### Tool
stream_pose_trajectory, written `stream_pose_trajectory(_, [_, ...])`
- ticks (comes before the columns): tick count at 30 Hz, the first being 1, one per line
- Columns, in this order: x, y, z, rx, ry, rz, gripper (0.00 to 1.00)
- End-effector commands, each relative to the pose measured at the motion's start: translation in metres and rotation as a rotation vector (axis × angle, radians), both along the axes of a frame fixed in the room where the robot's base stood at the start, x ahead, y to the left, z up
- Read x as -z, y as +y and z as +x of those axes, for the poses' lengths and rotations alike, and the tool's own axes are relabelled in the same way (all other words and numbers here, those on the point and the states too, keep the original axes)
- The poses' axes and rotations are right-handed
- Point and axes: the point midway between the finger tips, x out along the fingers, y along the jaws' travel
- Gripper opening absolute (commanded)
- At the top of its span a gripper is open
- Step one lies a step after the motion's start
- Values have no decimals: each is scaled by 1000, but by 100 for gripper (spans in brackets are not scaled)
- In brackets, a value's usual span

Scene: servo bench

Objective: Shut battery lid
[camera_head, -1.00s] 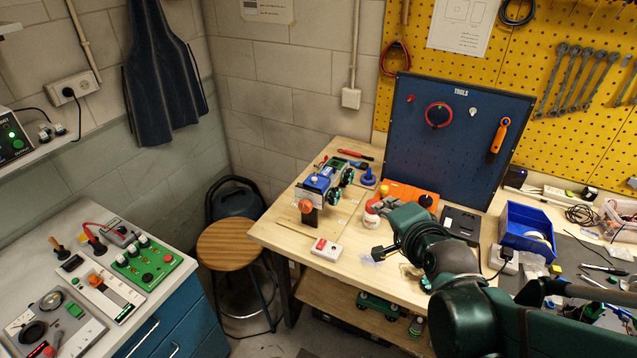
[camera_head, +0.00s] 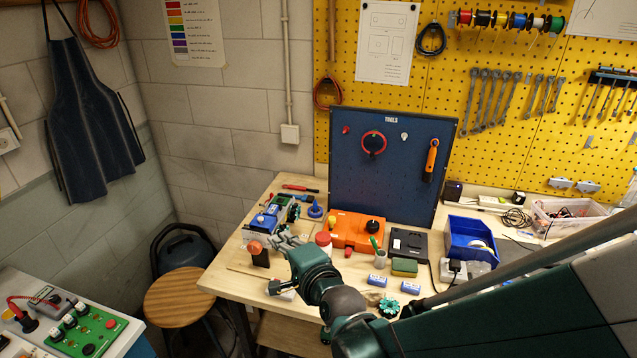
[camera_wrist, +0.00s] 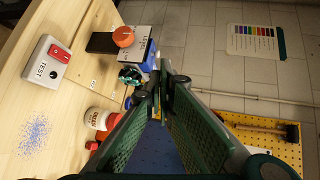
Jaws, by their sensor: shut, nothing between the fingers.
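A small wheeled unit (camera_head: 264,222) with a blue top, pale panels and green wheels sits at the left back of the workbench. Its blue side and white panel also show in the wrist view (camera_wrist: 143,47). My gripper (camera_head: 283,240) is shut and empty, in front of and to the right of the unit in the head view. In the wrist view the green fingers (camera_wrist: 160,85) converge just beside the unit; I cannot tell whether they touch it.
A white jar (camera_head: 324,243) and orange box (camera_head: 357,229) are to the right. A white tester with a red switch (camera_wrist: 46,62) lies nearby. The blue tool panel (camera_head: 394,165) rises behind.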

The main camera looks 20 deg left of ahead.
Motion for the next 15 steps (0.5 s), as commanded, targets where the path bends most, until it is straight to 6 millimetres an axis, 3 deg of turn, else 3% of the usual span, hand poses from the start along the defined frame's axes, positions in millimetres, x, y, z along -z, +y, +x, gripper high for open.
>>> stream_pose_trajectory(15, [3, 10, 10, 0, -1, -1, 0])
